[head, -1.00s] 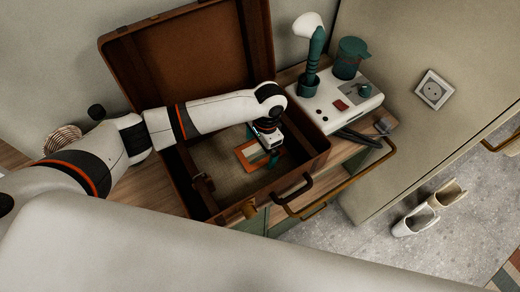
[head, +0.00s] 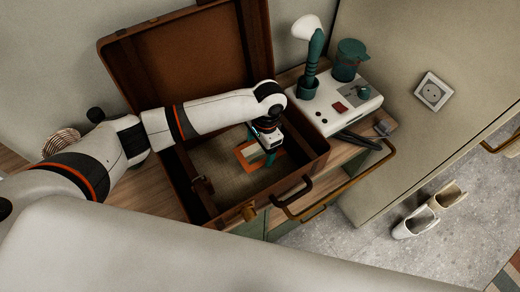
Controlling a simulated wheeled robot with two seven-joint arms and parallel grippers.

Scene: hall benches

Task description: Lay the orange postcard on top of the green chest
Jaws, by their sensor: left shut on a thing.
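The orange postcard (head: 243,154) has an orange border and a pale middle, and it shows inside the open brown suitcase (head: 313,163). My left gripper (head: 269,157) reaches down into the suitcase and is shut on the postcard at its right side. Part of the card is hidden by the gripper. I cannot tell whether the card touches the suitcase floor. My right gripper is not in view.
The suitcase lid (head: 190,60) stands open behind. Pale shoes (head: 415,221) are on the floor.

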